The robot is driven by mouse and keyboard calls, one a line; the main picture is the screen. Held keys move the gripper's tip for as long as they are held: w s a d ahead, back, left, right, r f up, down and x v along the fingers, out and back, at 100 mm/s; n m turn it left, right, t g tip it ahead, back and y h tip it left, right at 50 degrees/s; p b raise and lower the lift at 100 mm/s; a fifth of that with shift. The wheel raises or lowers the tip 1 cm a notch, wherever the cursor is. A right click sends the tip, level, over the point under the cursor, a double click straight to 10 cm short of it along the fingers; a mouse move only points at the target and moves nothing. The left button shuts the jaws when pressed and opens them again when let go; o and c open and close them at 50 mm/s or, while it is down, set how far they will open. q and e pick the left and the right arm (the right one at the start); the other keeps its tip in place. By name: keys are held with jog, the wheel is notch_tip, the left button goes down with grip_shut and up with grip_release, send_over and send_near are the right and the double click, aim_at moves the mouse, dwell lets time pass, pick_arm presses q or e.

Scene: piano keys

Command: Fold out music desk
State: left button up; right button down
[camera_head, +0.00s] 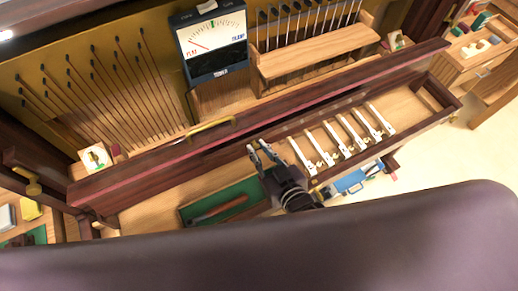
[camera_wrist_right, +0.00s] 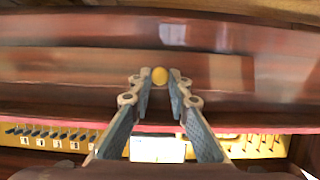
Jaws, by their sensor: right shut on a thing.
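A long dark red-brown board (camera_head: 160,172), which looks like the music desk, runs diagonally across the head view. The dark board also fills the upper part of the right wrist view (camera_wrist_right: 60,65). A brass handle (camera_head: 211,127) sits on its upper edge. My right gripper (camera_head: 259,148) is in front of the board, over the open case, with its fingers pointing toward the board. The knob cannot be made out in the head view. My left gripper is not in view.
A row of white key levers (camera_head: 340,138) lies right of my gripper. A green-lined tray (camera_head: 222,203) with a tool is to its left. Behind the board stand a tuner meter (camera_head: 211,40), a wooden hammer rack (camera_head: 315,50) and thin rods (camera_head: 120,80). A blue object (camera_head: 348,181) lies below the levers.

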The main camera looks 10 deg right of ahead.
jog(key=shift+s+d+f+t+y+b, duration=0.1)
jog(key=shift+s+f+t+y+b, duration=0.15)
jog(key=shift+f+t+b, duration=0.95)
jog(key=shift+s+d+r+t+y+b, duration=0.1)
jog(key=shift+s+t+y+b, duration=0.15)
jog(key=shift+b, duration=1.95)
jog(key=shift+s+f+t+y+b, duration=0.25)
jog(key=shift+f+t+b, duration=0.45)
jog(key=shift+b, duration=1)
jog(key=shift+r+t+b, duration=0.15)
jog(key=shift+t+b, duration=0.2)
jog(key=shift+b, duration=0.05)
jog(key=c, duration=1.8)
grip_release()
jog(key=shift+s+d, duration=0.1)
jog(key=v, duration=1.1)
jog(key=shift+s+d, duration=0.15)
jog(key=shift+s, duration=0.2)
